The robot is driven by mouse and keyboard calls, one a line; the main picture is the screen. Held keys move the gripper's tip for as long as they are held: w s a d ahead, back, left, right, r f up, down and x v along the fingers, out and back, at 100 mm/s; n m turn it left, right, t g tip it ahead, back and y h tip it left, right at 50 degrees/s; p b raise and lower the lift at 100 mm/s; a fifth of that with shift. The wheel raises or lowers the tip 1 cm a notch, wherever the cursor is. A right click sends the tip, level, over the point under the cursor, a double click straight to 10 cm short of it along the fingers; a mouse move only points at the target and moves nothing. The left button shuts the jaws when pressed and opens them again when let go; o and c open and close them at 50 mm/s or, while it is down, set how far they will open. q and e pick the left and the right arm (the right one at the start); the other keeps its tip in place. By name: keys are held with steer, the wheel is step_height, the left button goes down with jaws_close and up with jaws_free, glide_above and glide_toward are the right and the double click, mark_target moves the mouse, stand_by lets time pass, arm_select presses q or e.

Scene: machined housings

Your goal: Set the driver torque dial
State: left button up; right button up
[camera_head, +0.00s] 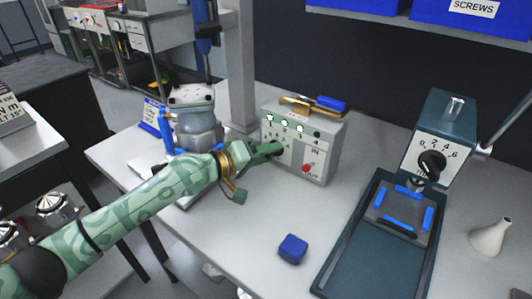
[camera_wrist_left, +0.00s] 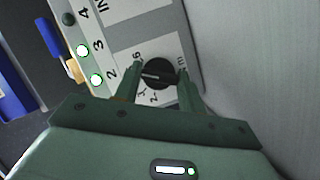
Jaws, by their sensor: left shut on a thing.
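The torque dial, a black round knob (camera_wrist_left: 158,73) on a white scale plate with numbers and "Nm", shows in the left wrist view. It sits on the front of a grey controller box (camera_head: 325,150) with numbered lamps and a red IN/OUT toggle. My left gripper (camera_head: 274,148) reaches the box's lower left front. In the left wrist view its fingers (camera_wrist_left: 158,82) are on either side of the knob and shut on it. The knob is hidden behind the gripper in the head view. The exact dial setting is hard to read. My right gripper is not in view.
A tool with a blue grip (camera_head: 330,103) lies on the box. A machined housing (camera_head: 195,120) stands left of it. A teal machine (camera_head: 440,130) with another dial stands right. A blue block (camera_head: 292,249) and pale cone (camera_head: 490,237) stand on the table (camera_head: 235,240).

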arm_select(q)
steer(key=shift+r+m+y+p, duration=0.35)
steer(key=shift+m+y+p, duration=0.5)
steer(key=shift+p, duration=0.8)
steer(key=shift+m+p, duration=0.85)
steer(key=shift+p, duration=0.15)
steer(key=shift+f+m+t+y+p, duration=0.25)
steer(key=shift+m+t+y+p, duration=0.15)
steer(key=shift+p, duration=0.1)
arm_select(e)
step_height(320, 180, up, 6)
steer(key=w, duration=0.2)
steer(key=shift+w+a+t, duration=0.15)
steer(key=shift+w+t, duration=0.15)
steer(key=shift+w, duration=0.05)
arm_select(q)
steer(key=shift+f, duration=0.1)
steer(key=o, duration=1)
